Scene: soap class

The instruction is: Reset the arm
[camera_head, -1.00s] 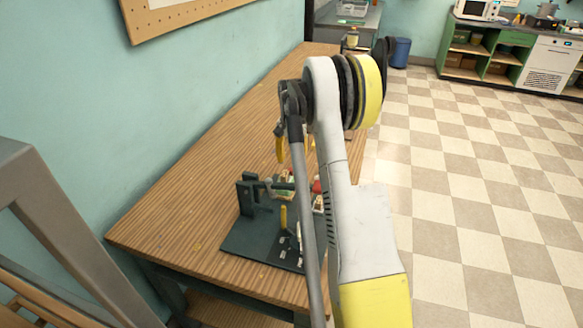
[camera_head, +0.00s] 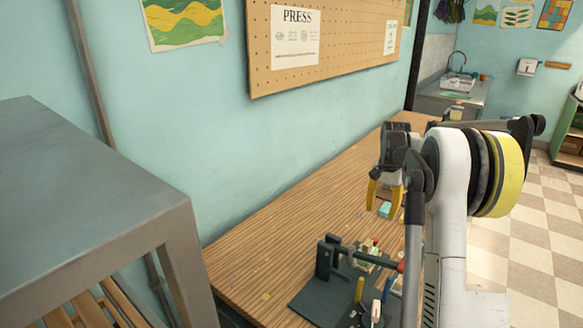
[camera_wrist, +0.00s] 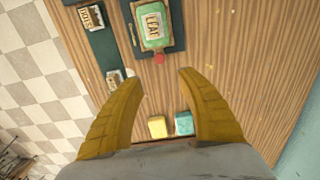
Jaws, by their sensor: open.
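My gripper (camera_head: 385,195) hangs over the wooden table with its two yellow fingers pointing down. In the wrist view my gripper (camera_wrist: 162,98) shows its fingers spread apart with only bare wood between the tips. Nothing is held. My arm is raised and folded, with its white link and yellow-banded joint at the right of the head view. Part of the table is hidden behind the arm.
On the wooden table (camera_head: 270,250) stands a dark press fixture (camera_head: 328,262). The wrist view shows a green block marked LEAF (camera_wrist: 152,25), a yellow block (camera_wrist: 157,127) and a teal block (camera_wrist: 183,123). A grey metal frame (camera_head: 90,190) stands at left. A pegboard (camera_head: 340,50) hangs above.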

